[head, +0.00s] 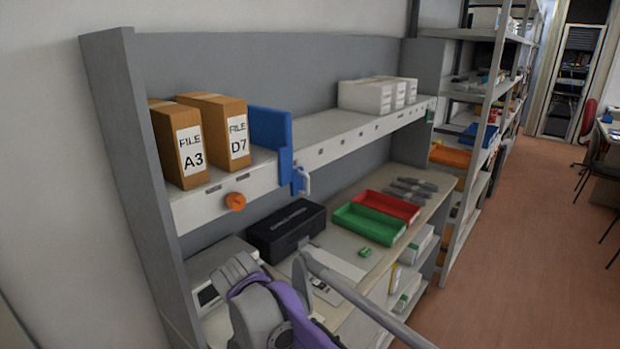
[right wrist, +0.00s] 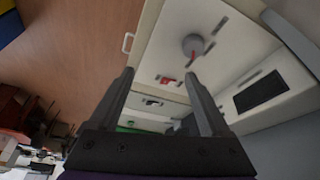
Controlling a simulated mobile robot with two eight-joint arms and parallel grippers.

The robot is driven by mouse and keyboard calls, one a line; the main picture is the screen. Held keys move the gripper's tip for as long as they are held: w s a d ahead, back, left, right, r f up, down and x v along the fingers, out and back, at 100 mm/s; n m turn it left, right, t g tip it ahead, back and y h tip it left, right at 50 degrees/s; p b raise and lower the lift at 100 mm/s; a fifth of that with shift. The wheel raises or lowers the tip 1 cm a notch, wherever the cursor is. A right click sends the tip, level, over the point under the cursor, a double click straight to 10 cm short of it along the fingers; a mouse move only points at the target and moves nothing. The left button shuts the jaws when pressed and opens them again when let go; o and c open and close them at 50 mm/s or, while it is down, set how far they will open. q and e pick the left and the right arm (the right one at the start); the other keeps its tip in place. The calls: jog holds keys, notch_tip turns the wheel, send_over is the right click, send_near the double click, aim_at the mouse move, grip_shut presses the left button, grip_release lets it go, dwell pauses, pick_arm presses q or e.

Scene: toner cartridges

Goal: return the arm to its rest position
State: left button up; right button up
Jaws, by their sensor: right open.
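My right gripper (right wrist: 160,82) shows in the right wrist view with its two dark fingers spread apart and nothing between them. Beyond the fingers is a pale surface with a round grey knob-like part (right wrist: 193,46) and a small red part. In the head view a purple and grey arm of mine (head: 265,308) reaches in at the bottom, in front of the workbench. My left gripper is in neither view.
The bench holds a black box (head: 286,232), a green tray (head: 369,226), a red tray (head: 390,206) and several dark items (head: 412,189). The shelf above carries two file boxes (head: 205,138) and white boxes (head: 372,97). Open floor (head: 530,240) lies at the right.

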jog(key=s+d+f+n+y, duration=0.1)
jog(key=s+d, duration=0.3)
jog(key=d, duration=0.5)
jog(key=s+d+f+n, duration=0.1)
jog(key=s+d, duration=0.4)
jog(key=d, duration=0.4)
jog(key=s+d+f+n+t, duration=0.1)
jog(key=s+d+f+n, duration=0.1)
jog(key=s+d+f, duration=0.6)
jog(key=s+d, duration=0.1)
jog(key=s, duration=0.3)
jog(key=shift+s+d+f+t, duration=0.25)
jog(key=shift+d+f+t, duration=0.05)
jog(key=shift+d, duration=0.05)
